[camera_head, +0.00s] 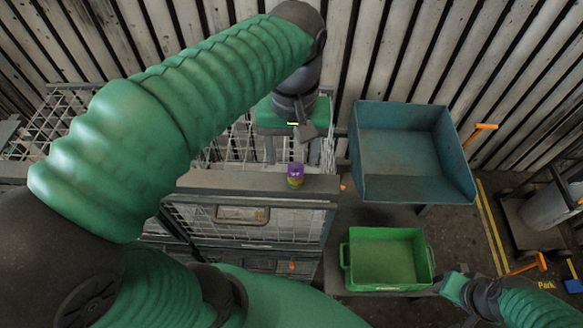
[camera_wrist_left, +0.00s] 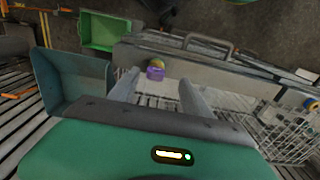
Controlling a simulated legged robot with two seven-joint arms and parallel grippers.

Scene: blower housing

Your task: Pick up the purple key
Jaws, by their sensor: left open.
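The purple key (camera_head: 295,169) is a small purple piece with a yellowish-green lower part, on the grey top ledge of a wire cage in the head view. In the left wrist view the purple key (camera_wrist_left: 155,74) appears between and beyond the fingertips. My left gripper (camera_head: 305,131) is above and behind the key in the head view, apart from it. In the left wrist view the left gripper (camera_wrist_left: 160,78) has its two fingers spread with nothing held. My right gripper (camera_head: 455,287) is at the lower right beside the green bin; its fingers are not clear.
The wire cage (camera_head: 255,187) with its grey ledge stands below the key. A blue-grey open tray (camera_head: 405,150) is to its right. A green bin (camera_head: 385,258) lies lower right. A trolley stands at the far right, with open floor between.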

